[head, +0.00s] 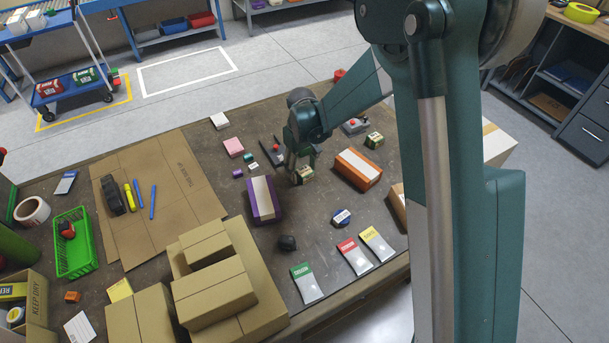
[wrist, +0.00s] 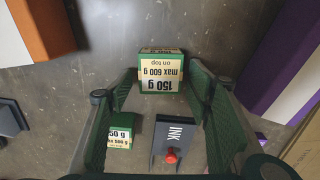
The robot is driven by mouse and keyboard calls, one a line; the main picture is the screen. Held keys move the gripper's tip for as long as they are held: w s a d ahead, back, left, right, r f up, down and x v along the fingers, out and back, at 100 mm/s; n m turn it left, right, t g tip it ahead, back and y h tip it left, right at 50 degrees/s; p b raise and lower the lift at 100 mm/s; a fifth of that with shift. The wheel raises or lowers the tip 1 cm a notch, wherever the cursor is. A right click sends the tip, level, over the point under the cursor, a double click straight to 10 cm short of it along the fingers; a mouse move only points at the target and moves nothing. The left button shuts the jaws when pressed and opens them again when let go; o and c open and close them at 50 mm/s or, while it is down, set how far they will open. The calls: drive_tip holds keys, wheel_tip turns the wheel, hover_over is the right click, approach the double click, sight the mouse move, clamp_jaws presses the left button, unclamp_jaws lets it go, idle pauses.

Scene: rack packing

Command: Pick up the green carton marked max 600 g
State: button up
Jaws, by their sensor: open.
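The green carton marked max 600 g (wrist: 162,70) stands between the fingertips of my gripper (wrist: 163,80) in the wrist view. Its pale label reads 150 g, max 600 g, on top. In the head view this carton (head: 305,175) sits on the table at the fingertips of my gripper (head: 300,164), which partly hides it. The jaws are open, one finger on each side of the carton; I cannot tell whether either touches it. A second green carton (wrist: 119,131), marked with 500 g, lies lower left in the wrist view. In the head view it (head: 374,140) is farther right.
An orange carton (head: 343,175) stands right of my gripper and a purple one (head: 252,204) left. A dark INK block (wrist: 167,148) with a red knob is near the right finger. Bags, including a green-topped one (head: 307,284), and brown boxes (head: 214,300) are in front.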

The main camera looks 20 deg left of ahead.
sight(302, 168)
idle(0.5)
drive_tip(key=c, duration=1)
drive_tip(key=shift+r, duration=0.15)
drive_tip(key=shift+c, duration=0.2)
wheel_tip(302, 168, up, 10)
drive_tip(key=shift+f+p, duration=0.15)
drive_tip(key=shift+p, duration=0.6)
